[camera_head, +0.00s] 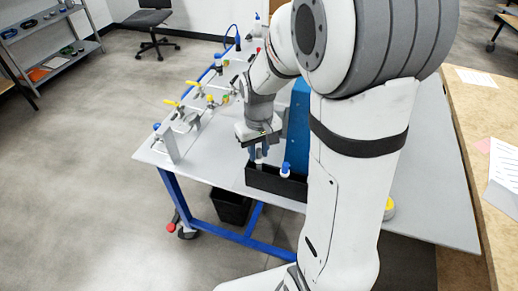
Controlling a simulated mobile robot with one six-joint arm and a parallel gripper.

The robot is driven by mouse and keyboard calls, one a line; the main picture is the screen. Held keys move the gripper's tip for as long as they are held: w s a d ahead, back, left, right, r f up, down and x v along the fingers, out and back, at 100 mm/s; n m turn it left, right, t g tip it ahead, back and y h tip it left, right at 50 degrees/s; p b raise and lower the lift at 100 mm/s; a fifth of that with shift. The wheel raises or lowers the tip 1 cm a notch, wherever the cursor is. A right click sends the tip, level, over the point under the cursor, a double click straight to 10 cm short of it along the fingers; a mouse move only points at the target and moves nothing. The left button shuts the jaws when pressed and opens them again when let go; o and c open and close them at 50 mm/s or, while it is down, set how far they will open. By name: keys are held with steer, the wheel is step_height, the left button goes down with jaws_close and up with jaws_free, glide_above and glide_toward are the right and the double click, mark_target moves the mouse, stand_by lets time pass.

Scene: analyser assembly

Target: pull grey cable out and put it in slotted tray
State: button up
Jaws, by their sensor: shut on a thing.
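My gripper (261,151) points down at the front edge of the table, just above the black tray (275,182). It is shut on a small pale grey piece (259,159), which seems to be an end of the grey cable. The piece hangs upright at the tray's left part; I cannot tell whether it is inside a slot or just above it. The rest of the cable cannot be made out. A white plug with a blue top (285,169) stands upright in the tray, right of my gripper. The tray's slots are too small to see.
A white fixture board (170,145) with yellow, red and blue fittings runs along the table's left side. A blue upright panel (298,125) stands behind the tray. My arm hides the middle of the table. A yellow round object (389,208) lies at the right. A black bin (231,207) is below.

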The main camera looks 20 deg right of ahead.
steer(key=shift+f+b, duration=0.85)
steer(key=shift+f, duration=0.45)
steer(key=o, duration=1)
steer(key=shift+r+p, duration=2.6)
steer(key=shift+r, duration=1)
